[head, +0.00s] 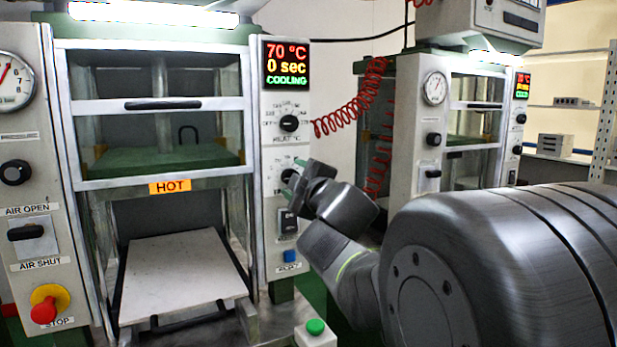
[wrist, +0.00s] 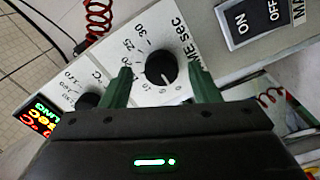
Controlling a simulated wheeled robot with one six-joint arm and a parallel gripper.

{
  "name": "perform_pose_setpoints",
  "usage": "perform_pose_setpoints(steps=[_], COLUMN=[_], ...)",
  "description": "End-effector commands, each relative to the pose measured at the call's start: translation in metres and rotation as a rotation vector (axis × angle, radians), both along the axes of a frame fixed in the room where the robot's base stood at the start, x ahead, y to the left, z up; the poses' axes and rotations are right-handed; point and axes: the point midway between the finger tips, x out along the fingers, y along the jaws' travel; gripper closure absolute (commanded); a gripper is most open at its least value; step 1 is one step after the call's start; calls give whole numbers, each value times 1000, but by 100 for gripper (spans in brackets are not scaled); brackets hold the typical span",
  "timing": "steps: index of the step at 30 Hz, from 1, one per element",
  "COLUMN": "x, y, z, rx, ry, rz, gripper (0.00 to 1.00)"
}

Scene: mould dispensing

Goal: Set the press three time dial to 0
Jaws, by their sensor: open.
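The time dial (wrist: 160,68) is a black round knob on the near press's white panel, with a "TIME sec" scale around it. Its white mark points toward the low end of the scale, near the 0; the exact setting is hard to read. My gripper (wrist: 159,74) is open, with one green finger on each side of the dial. I cannot tell whether they touch it. In the head view my gripper (head: 296,172) is at the panel and partly hides the dial. The display (head: 287,64) reads 70 °C, 0 sec, COOLING. No press number is visible.
The heat dial (head: 289,123) is just above. An ON/OFF switch (head: 288,222) and a blue button (head: 289,256) are below. A HOT label (head: 170,186) is on the press front. A red coiled hose (head: 350,105) hangs right of the panel. Another press (head: 470,110) stands behind.

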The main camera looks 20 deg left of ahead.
Motion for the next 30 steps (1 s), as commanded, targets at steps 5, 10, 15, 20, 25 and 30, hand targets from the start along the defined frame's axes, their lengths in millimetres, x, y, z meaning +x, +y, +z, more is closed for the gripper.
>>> perform_pose_setpoints(steps=[5, 10, 15, 20, 25, 30], x=[-19, -43, -65, -79, -86, -87], y=[-22, -51, -77, -92, -99, -99], z=[2, 3, 2, 0, -1, -2], rx=[0, 2, 2, 2, 2, 1], ry=[-2, -3, -3, -1, 0, 0], rz=[-2, -5, -5, -4, -2, 0], gripper=[44, 44, 44, 44, 44, 44])
